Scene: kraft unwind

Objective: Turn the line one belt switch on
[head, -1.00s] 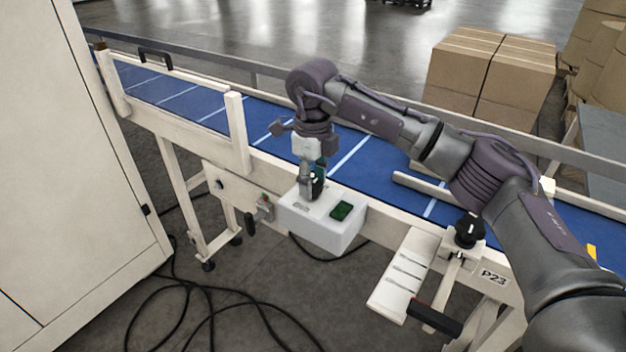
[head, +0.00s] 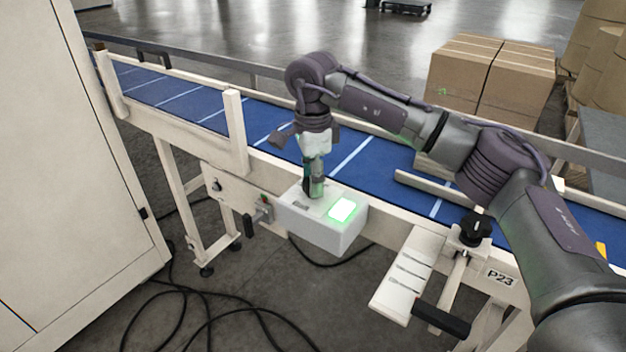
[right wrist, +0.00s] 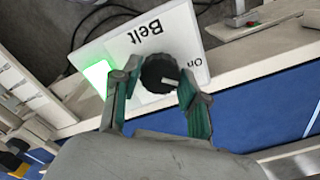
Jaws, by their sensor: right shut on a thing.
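The belt switch is a black round knob (right wrist: 159,74) with a pale pointer mark, on a white box (head: 321,235) fixed to the conveyor's near side. The right wrist view shows the words "Belt" and "On" on the box; the pointer lies toward the "On" side. A square green lamp (head: 342,210) on the box is brightly lit. My right gripper (head: 313,192) comes down from above with its fingers on either side of the knob, shut on it; the fingers also show in the right wrist view (right wrist: 156,88). My left gripper is in neither view.
The blue conveyor belt (head: 350,160) runs behind the box. A black clamp knob (head: 474,230) and a white plate with slots (head: 408,275) stand to the right. Cartons (head: 490,85) are behind the belt. Black cables (head: 185,320) lie on the floor.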

